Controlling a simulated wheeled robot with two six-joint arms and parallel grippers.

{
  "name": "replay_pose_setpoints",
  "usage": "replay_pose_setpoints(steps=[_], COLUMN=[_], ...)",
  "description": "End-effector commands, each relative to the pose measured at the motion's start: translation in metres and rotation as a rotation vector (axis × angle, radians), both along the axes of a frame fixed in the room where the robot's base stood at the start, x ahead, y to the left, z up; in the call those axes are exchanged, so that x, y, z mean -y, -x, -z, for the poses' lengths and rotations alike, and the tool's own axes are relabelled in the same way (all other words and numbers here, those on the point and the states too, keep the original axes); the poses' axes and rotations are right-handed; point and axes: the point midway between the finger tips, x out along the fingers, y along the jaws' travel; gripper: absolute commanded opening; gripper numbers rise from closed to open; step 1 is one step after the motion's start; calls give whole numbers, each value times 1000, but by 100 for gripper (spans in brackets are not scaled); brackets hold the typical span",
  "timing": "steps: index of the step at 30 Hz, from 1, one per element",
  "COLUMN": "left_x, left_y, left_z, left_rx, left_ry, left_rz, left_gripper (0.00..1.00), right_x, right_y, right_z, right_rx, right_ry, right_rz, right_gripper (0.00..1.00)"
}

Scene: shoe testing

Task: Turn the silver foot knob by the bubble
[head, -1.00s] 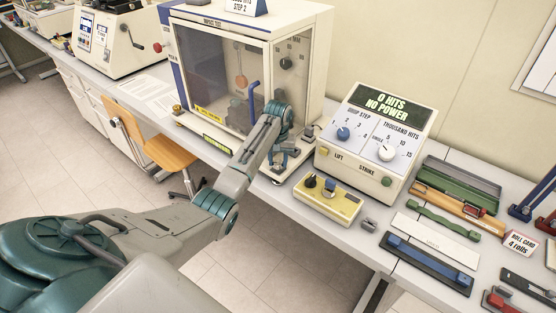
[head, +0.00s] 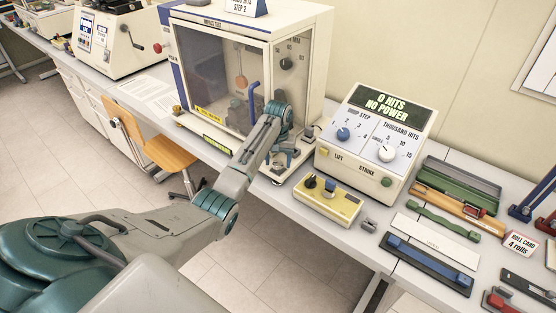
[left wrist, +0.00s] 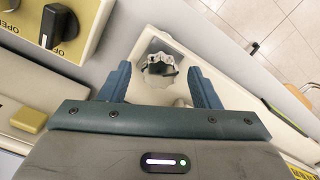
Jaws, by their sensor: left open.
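The silver foot knob (left wrist: 160,64) shows in the left wrist view, on the pale corner of the tester's base. A dark band shows across it. My left gripper (left wrist: 160,80) is open, with one blue finger on each side of the knob and gaps between. I cannot tell how high the fingertips are relative to it. In the head view my left gripper (head: 282,158) is at the front right corner of the impact test cabinet (head: 245,75), and it largely hides the knob there. I cannot make out the bubble. My right gripper is not in view.
A yellow box (head: 327,203) with a black knob (left wrist: 59,26) stands close beside the gripper. The white control box (head: 372,145) stands behind it, reading "0 hits no power". The bench edge is near, and an orange chair (head: 168,150) stands in front.

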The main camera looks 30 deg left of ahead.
Motion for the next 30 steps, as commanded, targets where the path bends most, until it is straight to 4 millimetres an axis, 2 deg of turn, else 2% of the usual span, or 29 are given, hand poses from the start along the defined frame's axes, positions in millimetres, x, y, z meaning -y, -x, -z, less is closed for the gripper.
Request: replay_pose_setpoints(steps=[5,15,18,23,30], left_x=[0,0,0,0,0], left_y=[-1,-1,0,0,0], left_z=[-11,-79,-99,-108,-108], left_rx=[4,6,0,0,0], left_ry=[-1,-1,0,0,0], left_rz=[0,0,0,0,0], left_gripper=[57,57,57,57,57], right_x=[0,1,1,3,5], right_y=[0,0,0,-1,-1], right_z=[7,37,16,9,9], right_rx=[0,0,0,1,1], right_ry=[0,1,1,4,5], right_rz=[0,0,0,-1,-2], right_gripper=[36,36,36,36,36])
